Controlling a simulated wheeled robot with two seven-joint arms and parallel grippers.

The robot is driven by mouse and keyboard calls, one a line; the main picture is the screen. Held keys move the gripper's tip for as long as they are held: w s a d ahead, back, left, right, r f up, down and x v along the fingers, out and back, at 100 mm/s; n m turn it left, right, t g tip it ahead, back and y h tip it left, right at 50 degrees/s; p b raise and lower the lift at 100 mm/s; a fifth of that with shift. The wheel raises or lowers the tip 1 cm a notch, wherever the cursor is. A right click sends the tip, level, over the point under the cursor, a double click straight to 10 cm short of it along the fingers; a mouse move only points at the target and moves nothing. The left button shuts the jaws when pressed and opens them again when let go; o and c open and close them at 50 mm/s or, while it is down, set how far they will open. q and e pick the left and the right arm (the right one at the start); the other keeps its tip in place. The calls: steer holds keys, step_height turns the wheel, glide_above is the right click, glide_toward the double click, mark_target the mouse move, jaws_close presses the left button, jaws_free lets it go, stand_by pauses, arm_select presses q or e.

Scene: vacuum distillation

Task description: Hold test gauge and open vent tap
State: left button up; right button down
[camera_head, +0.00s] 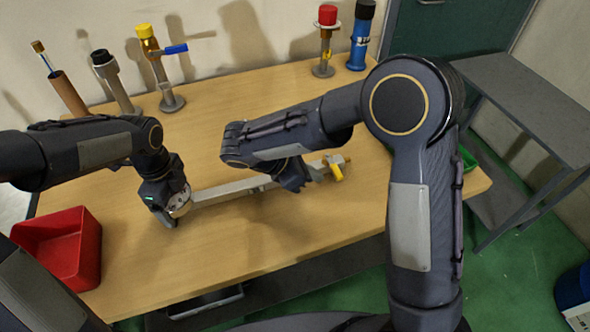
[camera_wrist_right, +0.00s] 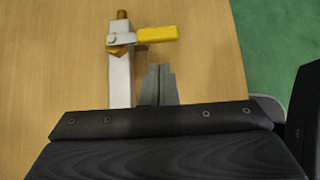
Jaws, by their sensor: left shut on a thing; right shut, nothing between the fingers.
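The test gauge (camera_head: 181,202), pale-faced and partly hidden by the fingers, is at the left end of a grey bar (camera_head: 225,191) lying across the table. My left gripper (camera_head: 174,207) is shut on the gauge. The vent tap has a yellow lever (camera_head: 336,172) at the bar's right end. In the right wrist view the lever (camera_wrist_right: 157,34) points right, crosswise to the bar (camera_wrist_right: 119,80), beside a brass fitting (camera_wrist_right: 118,50). My right gripper (camera_head: 298,184) is shut and empty. Its fingertips (camera_wrist_right: 159,72) appear beside the bar, just short of the lever in that view; contact cannot be told.
A red bin (camera_head: 62,247) sits at the table's front left. Stands with yellow (camera_head: 147,40) and red (camera_head: 327,25) tops, a blue cylinder (camera_head: 361,38) and tubes line the back. A green bin (camera_head: 468,160) is at right, partly behind my right arm. The table's front middle is clear.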

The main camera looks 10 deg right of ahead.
mark_target(333, 166)
steer(key=shift+w+d, duration=0.15)
steer(key=shift+d, duration=1)
